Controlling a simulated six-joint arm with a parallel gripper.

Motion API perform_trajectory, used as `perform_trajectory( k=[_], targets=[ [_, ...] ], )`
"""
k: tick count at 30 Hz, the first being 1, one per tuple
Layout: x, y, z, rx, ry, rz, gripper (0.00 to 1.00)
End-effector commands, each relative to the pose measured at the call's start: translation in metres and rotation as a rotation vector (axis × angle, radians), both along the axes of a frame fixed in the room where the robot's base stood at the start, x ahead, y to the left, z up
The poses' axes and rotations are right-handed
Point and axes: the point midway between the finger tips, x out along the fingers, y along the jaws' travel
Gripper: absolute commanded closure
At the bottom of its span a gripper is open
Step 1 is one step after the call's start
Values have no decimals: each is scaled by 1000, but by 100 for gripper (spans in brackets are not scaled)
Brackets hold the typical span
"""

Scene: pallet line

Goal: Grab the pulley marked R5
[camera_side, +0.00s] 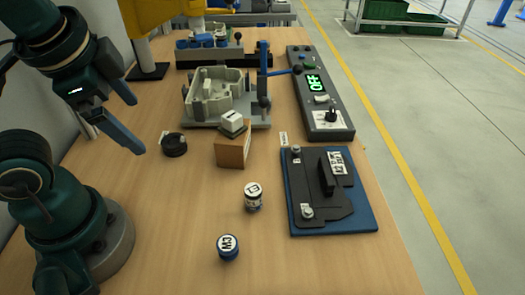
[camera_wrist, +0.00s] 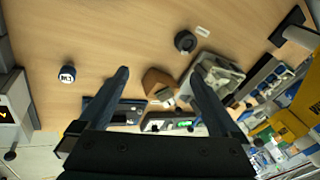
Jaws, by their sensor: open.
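A black round pulley-like part (camera_side: 175,147) lies flat on the wooden table, left of the wooden block, with a small white tag at its edge. The tag is too small to read, so I cannot confirm R5. It also shows as a dark ring (camera_wrist: 185,41) in the wrist view, with the white tag beside it. My gripper (camera_side: 137,127) is open and empty, above the table to the left of the black part. In the wrist view my gripper (camera_wrist: 160,73) has its fingers wide apart, with the ring beyond their tips, toward the right finger's side.
A wooden block (camera_side: 232,152) carries a tagged part (camera_side: 233,124). A grey housing (camera_side: 212,92) stands on a fixture behind. A white-and-black cylinder (camera_side: 253,199) and a blue-sided cap (camera_side: 228,250) stand in front. A blue plate (camera_side: 355,222) and control box (camera_side: 325,95) are right.

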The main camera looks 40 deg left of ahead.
Motion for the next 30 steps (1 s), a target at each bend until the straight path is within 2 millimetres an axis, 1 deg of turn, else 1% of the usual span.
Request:
perform_trajectory(
  k=[1, 4, 7, 10, 12, 15, 20, 21, 24, 30],
  targets=[
    [-2, 8, -6, 98, 57, -109, 2],
    [-3, 28, -12, 320, 172, -342, 2],
    [4, 48, -11, 562, 290, -585, 2],
    [16, 62, -4, 778, 390, -791, 2],
    [25, 67, 3, 913, 448, -910, 2],
    [40, 70, 13, 1091, 522, -1056, 2],
    [64, 65, 32, 1369, 629, -1249, 2],
    [67, 64, 30, 1400, 646, -1269, 2],
    [65, 66, 11, 1387, 649, -1262, 2],
    [65, 66, -19, 1383, 645, -1259, 2]
  ],
)
